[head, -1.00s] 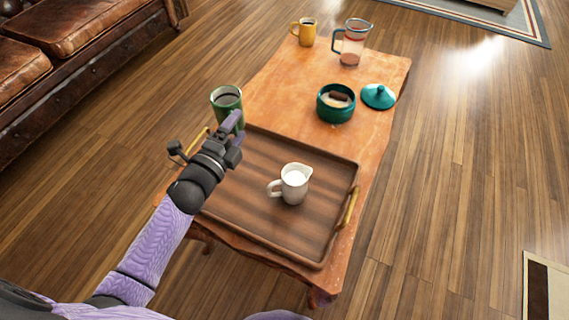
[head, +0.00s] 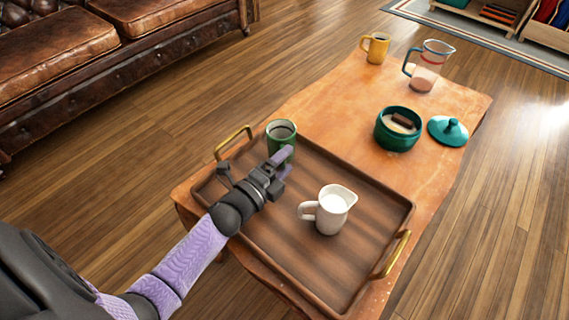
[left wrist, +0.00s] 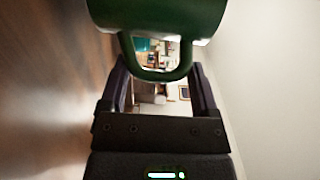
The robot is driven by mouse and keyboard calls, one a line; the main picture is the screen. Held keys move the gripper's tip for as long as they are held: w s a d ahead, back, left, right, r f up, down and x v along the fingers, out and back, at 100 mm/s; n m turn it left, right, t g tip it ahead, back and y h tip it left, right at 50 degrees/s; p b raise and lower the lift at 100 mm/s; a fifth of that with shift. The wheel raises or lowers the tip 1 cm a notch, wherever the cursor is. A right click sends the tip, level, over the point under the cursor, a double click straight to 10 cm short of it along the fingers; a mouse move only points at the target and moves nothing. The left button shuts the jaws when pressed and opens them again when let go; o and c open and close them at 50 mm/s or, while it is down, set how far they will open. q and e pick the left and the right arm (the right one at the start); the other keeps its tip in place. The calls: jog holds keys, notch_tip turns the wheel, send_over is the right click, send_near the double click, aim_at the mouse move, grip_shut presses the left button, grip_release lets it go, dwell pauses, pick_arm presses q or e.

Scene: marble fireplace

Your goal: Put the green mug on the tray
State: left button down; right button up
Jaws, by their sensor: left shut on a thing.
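The green mug (head: 281,131), with dark contents, is upright at the far left corner of the brown wooden tray (head: 290,252). I cannot tell whether its base touches the tray. My left gripper (head: 281,163) is shut on the mug, reaching it from the near side. In the left wrist view the mug (left wrist: 157,16) fills the top, with its handle (left wrist: 156,72) hanging between the two fingers. The gripper hides part of the mug's lower side in the head view. My right gripper is out of view.
A white jug (head: 333,211) stands on the tray, right of my gripper. The tray has brass handles. Further back on the wooden table (head: 335,99) are a teal pot (head: 397,129), its lid (head: 448,130), a glass pitcher (head: 428,68) and a yellow mug (head: 375,48).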

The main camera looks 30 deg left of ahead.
pick_arm(q)
jog(key=shift+f+b, duration=0.45)
jog(key=shift+f, duration=0.15)
grip_release()
jog(key=shift+r+p, duration=0.65)
jog(key=shift+r, duration=0.15)
jog(key=s+p, duration=0.1)
jog(key=s, duration=0.3)
jog(key=s+a+p, duration=0.1)
jog(key=s, duration=0.1)
jog(key=shift+s+p, duration=0.3)
jog(key=shift+s, duration=0.05)
jog(key=shift+s+f, duration=0.2)
jog(key=shift+s, duration=0.2)
